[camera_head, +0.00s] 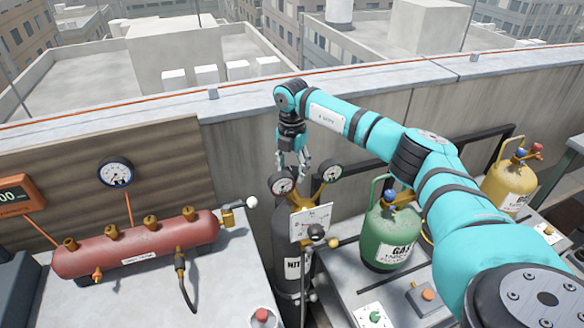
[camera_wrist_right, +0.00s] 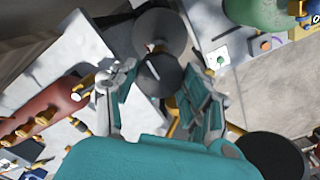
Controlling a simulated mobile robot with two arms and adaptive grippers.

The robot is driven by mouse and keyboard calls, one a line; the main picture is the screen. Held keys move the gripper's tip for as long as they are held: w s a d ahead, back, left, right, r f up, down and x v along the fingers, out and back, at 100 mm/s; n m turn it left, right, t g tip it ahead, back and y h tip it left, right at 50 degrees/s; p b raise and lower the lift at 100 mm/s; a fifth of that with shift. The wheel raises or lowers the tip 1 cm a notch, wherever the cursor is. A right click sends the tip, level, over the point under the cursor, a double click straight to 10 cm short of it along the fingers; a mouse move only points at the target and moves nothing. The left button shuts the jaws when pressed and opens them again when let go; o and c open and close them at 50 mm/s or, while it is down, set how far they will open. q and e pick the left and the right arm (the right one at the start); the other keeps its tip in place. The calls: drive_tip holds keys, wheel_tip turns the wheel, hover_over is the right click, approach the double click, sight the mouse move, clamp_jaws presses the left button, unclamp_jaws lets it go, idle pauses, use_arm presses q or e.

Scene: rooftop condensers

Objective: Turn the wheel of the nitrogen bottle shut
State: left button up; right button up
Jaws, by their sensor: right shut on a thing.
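The nitrogen bottle (camera_head: 283,240) is a dark grey cylinder with a partly visible "NIT" label, standing upright between the bench and the green bottle. Two round gauges (camera_head: 282,182) (camera_head: 331,172) and a white tag plate (camera_head: 311,222) sit at its top. My right gripper (camera_head: 293,168) points down at the bottle's top, with its fingers by the gauges. In the wrist view the fingers stand on either side of a dark round disc (camera_wrist_right: 160,75), apparently the wheel. The right gripper is shut on it. In the head view the wheel is mostly hidden. My left gripper is out of view.
A red manifold tank (camera_head: 140,248) with brass valves lies on the left bench, below a gauge (camera_head: 115,172). A green gas bottle (camera_head: 388,238) and a yellow bottle (camera_head: 508,188) stand on the right. A parapet wall (camera_head: 240,150) runs behind.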

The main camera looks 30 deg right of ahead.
sight(292, 171)
drive_tip(key=shift+w+r, duration=0.1)
drive_tip(key=o, duration=1.2)
drive_tip(key=shift+c, duration=0.2)
wheel_tip(292, 171, up, 12)
